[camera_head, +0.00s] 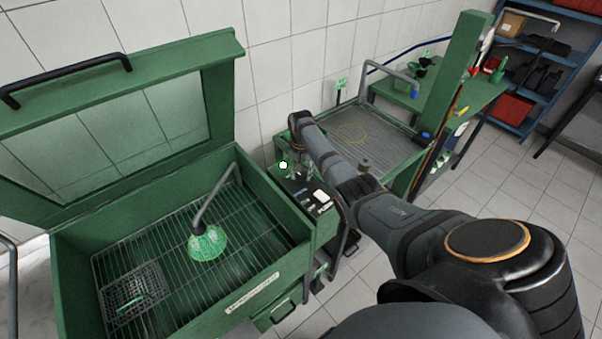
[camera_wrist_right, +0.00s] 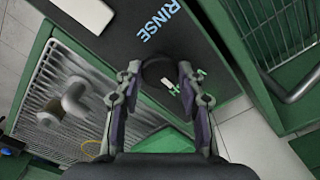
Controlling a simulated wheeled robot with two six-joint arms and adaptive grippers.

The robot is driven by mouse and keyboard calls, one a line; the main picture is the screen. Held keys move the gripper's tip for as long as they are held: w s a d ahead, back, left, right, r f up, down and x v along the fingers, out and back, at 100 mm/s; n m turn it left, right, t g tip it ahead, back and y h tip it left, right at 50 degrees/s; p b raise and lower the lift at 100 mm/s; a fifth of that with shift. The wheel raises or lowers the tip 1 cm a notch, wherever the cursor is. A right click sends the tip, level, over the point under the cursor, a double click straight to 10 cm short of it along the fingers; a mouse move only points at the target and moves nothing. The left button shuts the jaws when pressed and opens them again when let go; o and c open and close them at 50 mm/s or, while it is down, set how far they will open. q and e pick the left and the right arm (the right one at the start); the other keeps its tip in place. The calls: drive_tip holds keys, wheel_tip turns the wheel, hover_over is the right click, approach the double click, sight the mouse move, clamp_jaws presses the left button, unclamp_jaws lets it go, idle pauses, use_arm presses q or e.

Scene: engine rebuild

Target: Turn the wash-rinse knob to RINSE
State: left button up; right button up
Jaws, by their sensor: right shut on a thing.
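My right gripper (camera_wrist_right: 159,72) is shut on the round black knob (camera_wrist_right: 156,69), with one finger on each side of it. The knob sits on a dark panel (camera_wrist_right: 120,45) with the blue word RINSE (camera_wrist_right: 163,20) above it in the right wrist view. A small white mark (camera_wrist_right: 171,86) shows at the knob's lower right, on the side away from the word. In the head view my right gripper (camera_head: 303,172) reaches down to the panel (camera_head: 300,190) between the green wash cabinet and the metal tray; the knob is too small to make out there. My left gripper is out of view.
The green cabinet (camera_head: 215,319) stands open at the left, with a wire rack and a green-lit hose nozzle (camera_head: 208,243) inside. The metal tray (camera_head: 395,150) lies behind my right arm. A green post (camera_head: 452,95) and blue shelves (camera_head: 545,70) stand farther right.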

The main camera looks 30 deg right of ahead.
drive_tip(key=shift+n, duration=0.3)
drive_tip(key=n+p, duration=0.1)
drive_tip(key=n, duration=0.3)
drive_tip(key=shift+n, duration=0.3)
drive_tip(key=n+p, duration=0.1)
drive_tip(key=n, duration=0.9)
drive_tip(key=shift+n, duration=0.4)
drive_tip(key=n, duration=0.5)
drive_tip(key=shift+n, duration=0.3)
drive_tip(key=o, duration=1.2)
